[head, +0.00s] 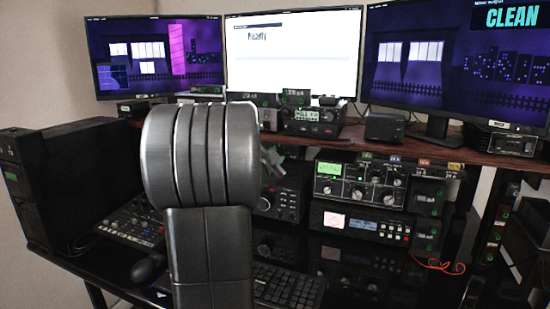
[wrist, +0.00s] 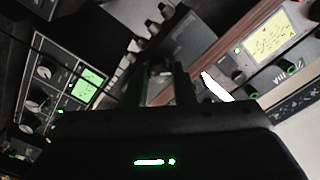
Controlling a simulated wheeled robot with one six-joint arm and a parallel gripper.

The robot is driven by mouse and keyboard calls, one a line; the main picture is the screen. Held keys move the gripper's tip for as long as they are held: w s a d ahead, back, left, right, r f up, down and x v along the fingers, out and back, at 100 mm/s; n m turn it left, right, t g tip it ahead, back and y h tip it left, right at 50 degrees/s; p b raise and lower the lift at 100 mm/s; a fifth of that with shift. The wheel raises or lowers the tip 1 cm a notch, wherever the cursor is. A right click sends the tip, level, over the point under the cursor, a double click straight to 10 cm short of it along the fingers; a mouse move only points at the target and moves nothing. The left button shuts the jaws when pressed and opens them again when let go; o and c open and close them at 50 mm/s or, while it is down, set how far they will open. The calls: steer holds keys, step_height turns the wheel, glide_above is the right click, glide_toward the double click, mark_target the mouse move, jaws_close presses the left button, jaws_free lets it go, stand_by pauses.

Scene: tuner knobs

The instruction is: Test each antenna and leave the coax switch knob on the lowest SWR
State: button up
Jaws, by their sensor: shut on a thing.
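My gripper (wrist: 163,78) points away from the wrist camera, its two dark fingers on either side of a small dark knob (wrist: 160,68). It is shut on this knob, which sits at the front of a dark unit. The fingers and dim light hide most of the knob, so its pointer and labels cannot be read. In the head view my large grey arm covers the middle, and the gripper is mostly hidden behind it. The tuner (head: 360,186), with a green display and several round knobs, stands right of my arm; I see no readable SWR figure.
The middle monitor (head: 292,60) reads "Ready"; the right one (head: 435,60) shows "CLEAN". A radio (head: 358,222) sits below the tuner. A keyboard (head: 285,288) and mouse (head: 147,268) lie on the desk. A black computer case (head: 75,185) stands left. Equipment crowds the gripper.

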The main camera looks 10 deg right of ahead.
steer(key=shift+m, duration=0.5)
steer(key=o, duration=1)
steer(key=p+v, duration=0.1)
steer(key=v, duration=1.2)
steer(key=shift+s+a, duration=0.25)
steer(key=shift+s, duration=0.1)
steer(key=shift+c, duration=0.6)
jaws_close()
